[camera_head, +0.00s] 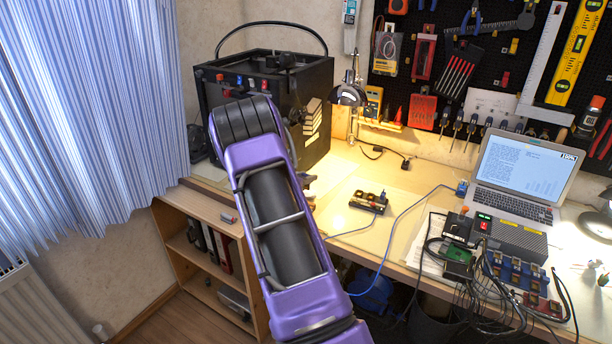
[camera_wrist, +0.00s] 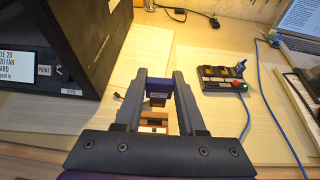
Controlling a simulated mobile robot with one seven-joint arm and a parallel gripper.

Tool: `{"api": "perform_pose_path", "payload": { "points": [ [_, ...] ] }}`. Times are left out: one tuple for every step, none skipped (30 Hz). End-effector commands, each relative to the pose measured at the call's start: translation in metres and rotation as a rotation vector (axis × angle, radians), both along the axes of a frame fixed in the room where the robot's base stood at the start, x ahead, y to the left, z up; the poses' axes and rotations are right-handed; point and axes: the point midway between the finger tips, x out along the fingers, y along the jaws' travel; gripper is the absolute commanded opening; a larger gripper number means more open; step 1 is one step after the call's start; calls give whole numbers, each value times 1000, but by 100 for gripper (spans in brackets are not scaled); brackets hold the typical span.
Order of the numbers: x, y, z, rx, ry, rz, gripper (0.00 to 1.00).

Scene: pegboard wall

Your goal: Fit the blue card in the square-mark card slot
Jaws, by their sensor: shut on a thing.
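My gripper (camera_wrist: 160,80) shows in the wrist view, its two fingers shut on the blue card (camera_wrist: 160,87). The card sits between the fingertips, with a dark part at its lower edge. A small white and brown piece (camera_wrist: 154,121) shows below it between the fingers; I cannot tell what it is. I cannot make out a square mark. In the head view my purple arm hides the gripper and card.
A large black machine (camera_head: 312,82) stands at the back left, close left of my gripper in the wrist view (camera_wrist: 65,45). A blue cable (camera_head: 398,240) crosses the bench. A laptop (camera_head: 522,175) and wired electronics (camera_head: 515,272) crowd the right.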

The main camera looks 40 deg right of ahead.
Motion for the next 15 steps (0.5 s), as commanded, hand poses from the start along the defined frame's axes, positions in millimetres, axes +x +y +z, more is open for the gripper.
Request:
{"api": "perform_pose_path", "payload": {
  "points": [
    [0, 0, -8, 0, 1, 0, 0],
    [0, 0, -10, 0, 1, 0, 0],
    [0, 0, -15, 0, 1, 0, 0],
    [0, 0, -18, 0, 0, 0, 0],
    [0, 0, -21, 0, 0, 0, 0],
    [0, 0, -25, 0, 0, -1, 0],
    [0, 0, -28, 0, 0, -1, 0],
    [0, 0, -31, 0, 0, -1, 0],
    [0, 0, -35, 0, 0, 0, 0],
    [0, 0, -38, 0, 0, 0, 0],
    [0, 0, -41, 0, 0, 0, 0],
    [0, 0, -44, 0, 0, 1, 0],
    [0, 0, -48, 0, 0, 1, 0],
    [0, 0, -51, 0, 0, 1, 0],
    [0, 0, -55, 1, 1, 1, 0]
  ]
}}
